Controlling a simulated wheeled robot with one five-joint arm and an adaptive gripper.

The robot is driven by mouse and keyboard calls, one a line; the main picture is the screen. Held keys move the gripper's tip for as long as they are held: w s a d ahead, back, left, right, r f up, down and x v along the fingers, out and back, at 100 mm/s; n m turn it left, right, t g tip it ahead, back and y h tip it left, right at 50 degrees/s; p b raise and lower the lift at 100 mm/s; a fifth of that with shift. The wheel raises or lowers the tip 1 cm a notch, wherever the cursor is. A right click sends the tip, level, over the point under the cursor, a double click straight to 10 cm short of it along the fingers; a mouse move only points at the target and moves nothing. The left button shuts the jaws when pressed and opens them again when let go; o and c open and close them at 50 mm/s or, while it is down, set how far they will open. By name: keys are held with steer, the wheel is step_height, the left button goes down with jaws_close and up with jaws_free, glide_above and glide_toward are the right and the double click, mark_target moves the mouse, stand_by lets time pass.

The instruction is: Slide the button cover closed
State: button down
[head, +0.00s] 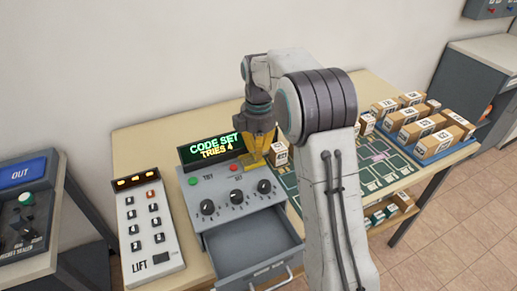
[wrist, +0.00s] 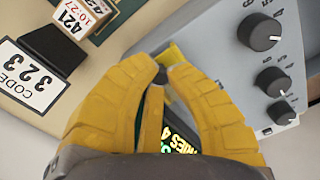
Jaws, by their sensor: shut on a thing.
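The grey code box (head: 240,197) has a display reading "CODE SET, TRIES 4" (head: 215,147). Below it are a green TRY button (head: 193,181), a red SET button (head: 233,168) and three black dials. My gripper (head: 253,162), with yellow fingers, is at the box's upper right corner, right of the red button. In the wrist view my gripper (wrist: 166,70) is shut on a small dark knob at a yellow piece, which looks like the button cover (wrist: 176,52). The fingers hide most of the cover, so its exact position cannot be told.
The box's drawer (head: 250,248) stands open and empty. A LIFT panel (head: 149,232) is to the left. A green sorting board (head: 377,160) and several parcels on a blue tray (head: 470,146) are to the right. A CODE 323 card (wrist: 33,75) lies near a small parcel (wrist: 83,20).

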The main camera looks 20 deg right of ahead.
mark_target(242, 163)
steer(key=shift+f, duration=0.1)
steer(key=a, duration=0.5)
steer(key=shift+s+p, duration=0.3)
steer(key=shift+s, duration=0.05)
steer(key=c, duration=1.5)
jaws_free()
steer(key=shift+a, duration=0.2)
steer(key=shift+o, duration=0.2)
steer(key=shift+w, duration=0.1)
step_height(242, 163, up, 12)
